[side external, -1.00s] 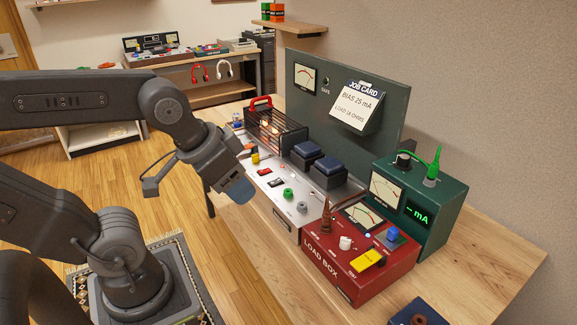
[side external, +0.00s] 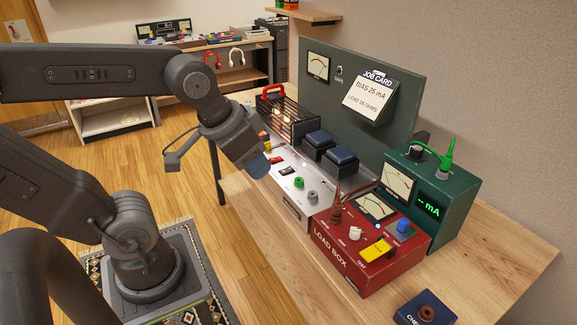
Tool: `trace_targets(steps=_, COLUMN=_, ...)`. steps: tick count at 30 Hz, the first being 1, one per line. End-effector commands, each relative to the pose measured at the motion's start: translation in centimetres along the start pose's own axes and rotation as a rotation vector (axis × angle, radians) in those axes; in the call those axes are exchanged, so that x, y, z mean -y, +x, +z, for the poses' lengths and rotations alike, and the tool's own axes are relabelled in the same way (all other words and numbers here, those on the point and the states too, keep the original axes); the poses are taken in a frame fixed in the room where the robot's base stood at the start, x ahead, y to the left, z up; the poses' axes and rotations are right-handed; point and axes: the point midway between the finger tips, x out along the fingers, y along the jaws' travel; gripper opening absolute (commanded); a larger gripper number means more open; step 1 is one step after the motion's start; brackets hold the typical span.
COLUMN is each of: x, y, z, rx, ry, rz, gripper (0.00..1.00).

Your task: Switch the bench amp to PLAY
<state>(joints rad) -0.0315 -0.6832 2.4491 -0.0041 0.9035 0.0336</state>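The bench amp (side external: 290,196) is a silver chassis on the wooden bench, with a caged tube section (side external: 292,115) at its far end and two dark blue-topped transformers on top. Its front panel carries small dark switches (side external: 287,170), a green terminal (side external: 298,182) and a grey terminal (side external: 312,196). The PLAY marking is too small to read. My gripper (side external: 262,168) hangs over the front edge of the amp, left of the switches, and hides part of the panel. Its fingers are turned away, so I cannot tell whether they are open or shut.
A red load box (side external: 345,270) with a yellow switch (side external: 375,250) stands right of the amp. A green meter box (side external: 458,210) is behind it. A job card (side external: 370,97) hangs on the dark back panel. A dark blue box (side external: 425,312) sits at the near edge. The right bench end is clear.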

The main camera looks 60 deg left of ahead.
Motion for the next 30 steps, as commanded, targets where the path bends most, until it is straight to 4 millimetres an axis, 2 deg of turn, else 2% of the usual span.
trace_targets(steps=1, x=0.5, y=0.3, z=-1.1, rx=0.016, ry=-0.003, rz=-0.007, gripper=0.22)
trace_targets(steps=8, x=4.2, y=2.4, z=-7.0, rx=0.097, ry=0.003, rz=-0.035, gripper=0.00)
trace_targets(steps=12, x=7.3, y=4.6, z=-10.3, rx=0.145, ry=0.005, rz=-0.043, gripper=0.00)
trace_targets(steps=18, x=12.8, y=8.6, z=-14.0, rx=0.211, ry=0.006, rz=-0.044, gripper=0.00)
trace_targets(steps=24, x=19.2, y=13.6, z=-15.8, rx=0.274, ry=0.002, rz=-0.030, gripper=0.00)
trace_targets(steps=30, x=25.2, y=18.4, z=-15.8, rx=0.321, ry=-0.001, rz=-0.009, gripper=0.00)
